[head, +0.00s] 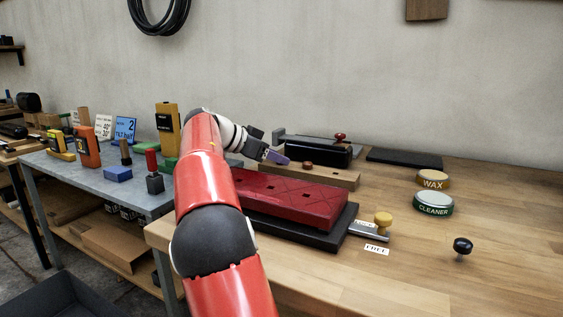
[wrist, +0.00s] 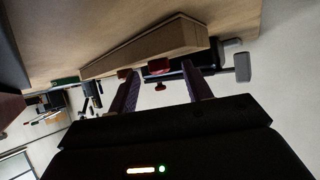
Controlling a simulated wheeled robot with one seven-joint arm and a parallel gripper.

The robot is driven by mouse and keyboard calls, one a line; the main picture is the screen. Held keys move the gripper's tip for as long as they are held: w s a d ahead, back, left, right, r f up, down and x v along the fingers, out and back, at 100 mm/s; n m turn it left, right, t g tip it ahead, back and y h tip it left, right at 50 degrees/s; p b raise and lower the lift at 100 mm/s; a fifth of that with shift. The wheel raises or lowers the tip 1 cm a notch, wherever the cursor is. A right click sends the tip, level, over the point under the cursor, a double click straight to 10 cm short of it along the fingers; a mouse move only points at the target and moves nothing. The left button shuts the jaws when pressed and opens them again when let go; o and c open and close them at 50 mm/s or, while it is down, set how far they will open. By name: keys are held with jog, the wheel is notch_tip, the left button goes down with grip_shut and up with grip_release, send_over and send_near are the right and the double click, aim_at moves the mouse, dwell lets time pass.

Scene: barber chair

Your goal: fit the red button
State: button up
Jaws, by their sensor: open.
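A small dark red button (head: 307,165) sits on top of a wooden strip (head: 335,177) behind the red tufted cushion (head: 300,198). My gripper (head: 276,156) is open and empty, tilted down just left of that button in the head view. In the wrist view my gripper (wrist: 160,72) has its two purple fingers apart. A second small red piece (wrist: 124,73) is by the left fingertip, partly hidden. The wooden strip (wrist: 150,52) also shows there.
A black box with a red knob (head: 340,138) stands close behind the strip. A slide with a yellow knob (head: 383,219) is right of the cushion. Wax (head: 433,179) and cleaner (head: 433,203) tins and a black knob (head: 462,246) stand on the bench's open right side.

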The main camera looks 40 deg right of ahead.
jog(key=shift+d, duration=0.1)
jog(key=shift+c, duration=0.2)
jog(key=c, duration=1)
